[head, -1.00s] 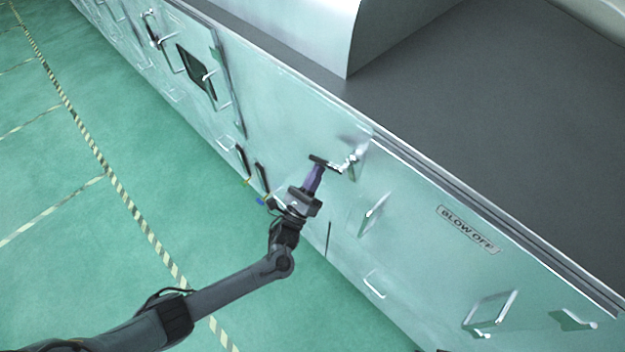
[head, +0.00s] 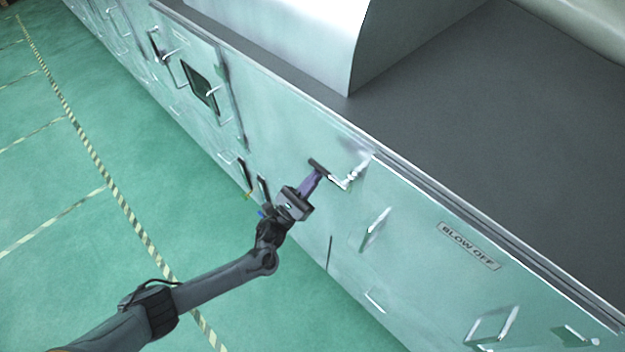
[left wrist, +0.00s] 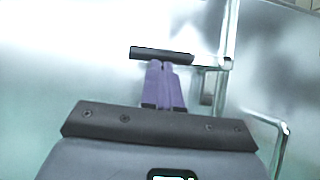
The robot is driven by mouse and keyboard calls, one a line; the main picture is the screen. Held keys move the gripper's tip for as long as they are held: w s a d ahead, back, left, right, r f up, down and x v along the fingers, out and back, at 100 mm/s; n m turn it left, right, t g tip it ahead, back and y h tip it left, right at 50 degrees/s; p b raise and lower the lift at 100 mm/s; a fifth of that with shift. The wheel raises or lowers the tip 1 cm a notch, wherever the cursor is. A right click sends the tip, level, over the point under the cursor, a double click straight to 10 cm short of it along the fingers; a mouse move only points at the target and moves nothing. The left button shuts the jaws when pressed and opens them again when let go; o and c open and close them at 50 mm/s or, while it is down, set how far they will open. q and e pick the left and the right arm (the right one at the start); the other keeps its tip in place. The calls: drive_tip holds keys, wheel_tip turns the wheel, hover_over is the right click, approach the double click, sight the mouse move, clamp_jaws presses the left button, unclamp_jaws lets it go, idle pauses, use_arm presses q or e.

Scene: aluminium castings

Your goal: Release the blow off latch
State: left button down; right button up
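A latch stands on the pale metal panel, left of the "BLOW OFF" label (head: 468,246). It has a bright metal rod (head: 342,184) and a short dark crossbar handle (head: 319,168). My left gripper (head: 317,174) reaches the handle with its purple fingers. In the left wrist view, the fingers (left wrist: 162,66) are drawn together with their tips at the dark handle (left wrist: 150,53). The bright rod (left wrist: 226,40) runs up at the right of it. I cannot tell whether the handle is between the fingertips or only touched by them. My right gripper is not in view.
Another bright handle (head: 376,230) sticks out right of the latch, and more brackets (head: 492,324) lie at lower right. A dark window (head: 200,88) is further left. The grey top (head: 480,110) is bare. The green floor (head: 110,250) is clear except for my arm.

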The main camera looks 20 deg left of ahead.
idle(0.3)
use_arm(q)
drive_tip(key=w+d+f+b+v, duration=0.1)
drive_tip(key=b+v, duration=0.4)
drive_tip(key=v, duration=0.8)
drive_tip(key=shift+w+f+b, duration=0.2)
drive_tip(key=shift+f+b, duration=0.2)
drive_tip(key=shift+f, duration=0.25)
